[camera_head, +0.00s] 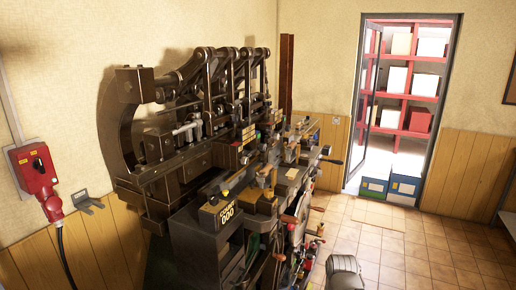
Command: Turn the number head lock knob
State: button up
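A large dark press machine (190,165) fills the left and middle of the head view. A block with yellow lettering and the digits "000" (222,214) sits on its near front. Several small levers and knobs in red, black and brass line its front and right side, among them a red-brown handle (290,219) and a black-tipped handle (333,161). I cannot tell which one is the number head lock knob; it is too small or hidden. My gripper is not in view.
A red switch box (35,168) with a plug and black cable is on the left wall. Tiled floor (410,245) is free to the right of the machine. A doorway at the back right shows red shelves (411,80) with boxes, and blue and green boxes (405,187) by its threshold.

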aim_at(262, 147)
jog(key=i, duration=0.85)
jog(key=z, duration=0.05)
